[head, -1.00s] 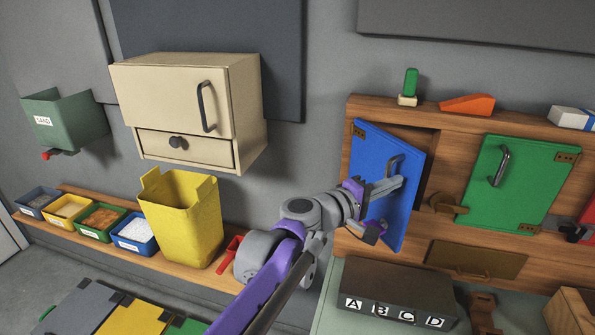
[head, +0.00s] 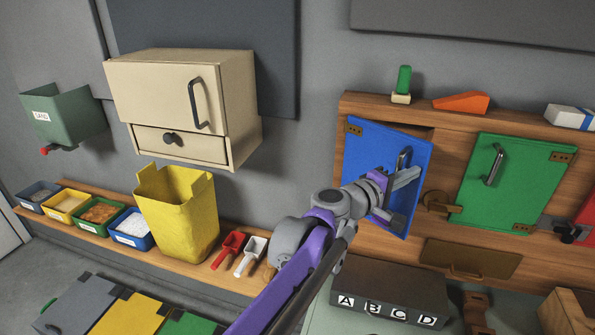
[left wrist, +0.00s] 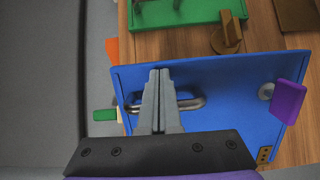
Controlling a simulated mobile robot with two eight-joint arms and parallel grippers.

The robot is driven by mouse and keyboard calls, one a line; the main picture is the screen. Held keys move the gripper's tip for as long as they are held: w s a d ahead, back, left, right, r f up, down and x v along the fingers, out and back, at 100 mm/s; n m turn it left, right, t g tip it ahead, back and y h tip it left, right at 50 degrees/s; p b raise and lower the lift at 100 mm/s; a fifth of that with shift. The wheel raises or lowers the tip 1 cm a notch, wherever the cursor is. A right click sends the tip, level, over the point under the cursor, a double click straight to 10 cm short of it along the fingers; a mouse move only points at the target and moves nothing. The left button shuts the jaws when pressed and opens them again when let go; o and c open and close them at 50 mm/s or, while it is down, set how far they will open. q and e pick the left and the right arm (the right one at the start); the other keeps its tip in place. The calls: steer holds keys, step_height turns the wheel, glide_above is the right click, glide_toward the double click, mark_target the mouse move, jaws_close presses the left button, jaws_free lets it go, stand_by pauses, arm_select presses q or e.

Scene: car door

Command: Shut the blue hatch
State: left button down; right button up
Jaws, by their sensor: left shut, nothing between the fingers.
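The blue hatch (head: 365,165) is in the wooden board, hinged at its left edge. It stands partly open, its right edge out from the board, with a dark gap above it. My left gripper (head: 412,176) is at the outer face of the hatch, by its metal handle (head: 402,160). In the left wrist view the shut fingers (left wrist: 158,75) lie across the handle (left wrist: 188,103) over the blue panel (left wrist: 225,85). I cannot tell whether they touch the panel. My right gripper is not in view.
A brown wooden latch (head: 441,203) sits right of the blue hatch, between it and the green hatch (head: 510,178). A dark box lettered A B C D (head: 390,291) stands below. A green block (head: 403,80) and orange wedge (head: 461,102) rest on top of the board.

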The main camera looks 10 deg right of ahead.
arm_select(q)
steer(key=shift+w+d, duration=0.2)
steer(key=shift+d, duration=0.2)
stand_by(0.8)
steer(key=shift+a, duration=0.1)
